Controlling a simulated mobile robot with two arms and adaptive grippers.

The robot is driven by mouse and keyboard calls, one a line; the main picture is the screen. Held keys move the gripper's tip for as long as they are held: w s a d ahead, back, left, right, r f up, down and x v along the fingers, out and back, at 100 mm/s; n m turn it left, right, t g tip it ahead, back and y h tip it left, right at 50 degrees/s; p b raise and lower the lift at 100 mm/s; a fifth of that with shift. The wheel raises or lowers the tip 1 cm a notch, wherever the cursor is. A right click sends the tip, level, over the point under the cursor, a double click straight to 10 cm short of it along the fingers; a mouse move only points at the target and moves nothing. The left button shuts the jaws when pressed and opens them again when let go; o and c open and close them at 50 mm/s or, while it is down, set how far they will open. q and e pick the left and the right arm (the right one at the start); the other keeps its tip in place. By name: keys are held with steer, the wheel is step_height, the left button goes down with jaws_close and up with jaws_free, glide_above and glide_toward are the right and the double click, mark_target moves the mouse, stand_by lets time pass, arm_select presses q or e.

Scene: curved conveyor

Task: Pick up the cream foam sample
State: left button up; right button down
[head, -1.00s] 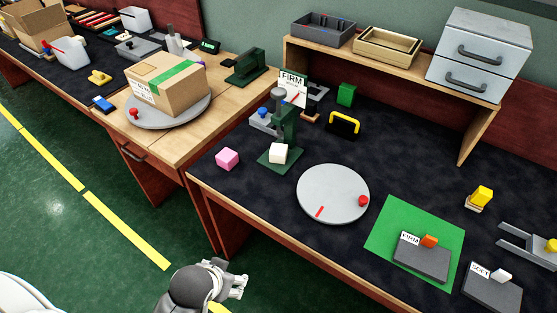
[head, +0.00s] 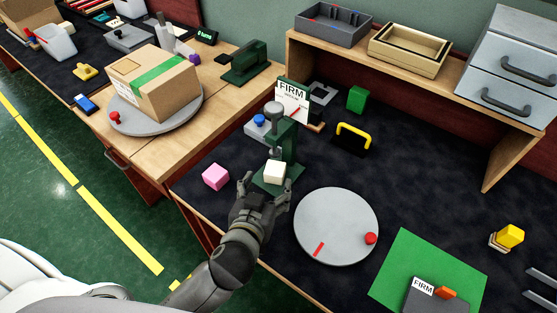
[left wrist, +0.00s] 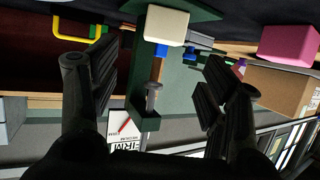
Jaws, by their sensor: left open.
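The cream foam sample (head: 275,172) is a small pale block on the base of the green press (head: 288,146), under its plunger. My left gripper (head: 264,188) is open and empty just in front of the block, with its fingers pointing toward it. In the left wrist view the cream foam sample (left wrist: 166,26) shows upside down between and beyond the spread fingers of the left gripper (left wrist: 157,66), apart from both. The press's plunger and arm also show there. My right gripper is not in view.
A pink block (head: 215,177) lies left of the press. A grey round turntable (head: 337,240) with a red knob is to its right. A FIRM sign (head: 292,100) stands behind. A yellow handle (head: 354,133) and a green block (head: 357,99) stand further back.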

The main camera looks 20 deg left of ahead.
mark_target(275, 169)
arm_select(q)
steer(key=x, duration=0.3)
steer(key=shift+w+f, duration=0.15)
steer(key=shift+w, duration=0.2)
steer(key=shift+w+f, duration=0.15)
steer(key=shift+w, duration=0.1)
steer(key=shift+w+a, duration=0.1)
steer(key=shift+w, duration=0.1)
steer(key=x, duration=0.4)
steer(key=shift+f+p, duration=0.1)
steer(key=shift+p, duration=0.25)
steer(key=shift+w+f, duration=0.2)
steer(key=shift+w, duration=0.25)
steer(key=shift+c, duration=0.5)
steer(key=c, duration=0.7)
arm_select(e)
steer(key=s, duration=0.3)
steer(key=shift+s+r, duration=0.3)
